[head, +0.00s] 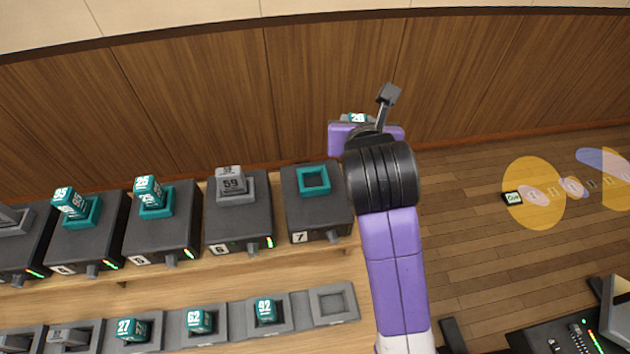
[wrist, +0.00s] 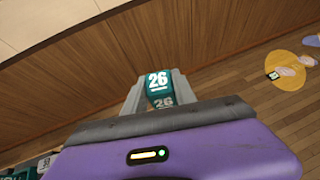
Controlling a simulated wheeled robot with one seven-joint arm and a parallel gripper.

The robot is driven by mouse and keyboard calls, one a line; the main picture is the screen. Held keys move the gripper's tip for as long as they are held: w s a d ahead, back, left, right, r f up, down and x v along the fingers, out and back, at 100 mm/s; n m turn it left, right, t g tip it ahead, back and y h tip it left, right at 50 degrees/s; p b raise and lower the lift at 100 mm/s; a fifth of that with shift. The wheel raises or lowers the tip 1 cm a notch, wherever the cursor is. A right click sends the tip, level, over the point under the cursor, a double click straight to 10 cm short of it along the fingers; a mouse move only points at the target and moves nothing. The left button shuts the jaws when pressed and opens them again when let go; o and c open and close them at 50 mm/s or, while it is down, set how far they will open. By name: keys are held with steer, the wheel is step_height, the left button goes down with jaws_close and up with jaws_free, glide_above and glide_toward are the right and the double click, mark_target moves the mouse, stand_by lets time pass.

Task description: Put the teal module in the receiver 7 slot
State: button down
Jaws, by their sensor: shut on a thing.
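The teal module marked 26 (wrist: 158,85) is held between the two grey fingers of my gripper (wrist: 150,98) in the wrist view. The receiver 7 slot (head: 314,180) is an empty teal-rimmed square on top of the dark box labelled 7, at the right end of the upper row. My gripper is held up beyond and to the right of that box, apart from it.
Receiver 6 (head: 230,186), left of receiver 7, holds a grey module marked 59. Further left, teal modules 25 (head: 150,192) and 95 (head: 70,202) sit in receivers. The lower shelf holds modules 27, 62 and 92 (head: 265,311), and an empty grey tray (head: 333,303). A mixing desk stands at lower right.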

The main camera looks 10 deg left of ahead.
steer(key=a+r+n+y, duration=0.1)
steer(key=a+r, duration=0.4)
steer(key=r, duration=0.7)
steer(key=n+y, duration=0.2)
glide_above(313, 184)
step_height(313, 184, down, 20)
steer(key=shift+r+p, duration=0.25)
steer(key=shift+p, duration=0.2)
steer(key=shift+f, duration=0.1)
steer(key=c, duration=1)
jaws_free()
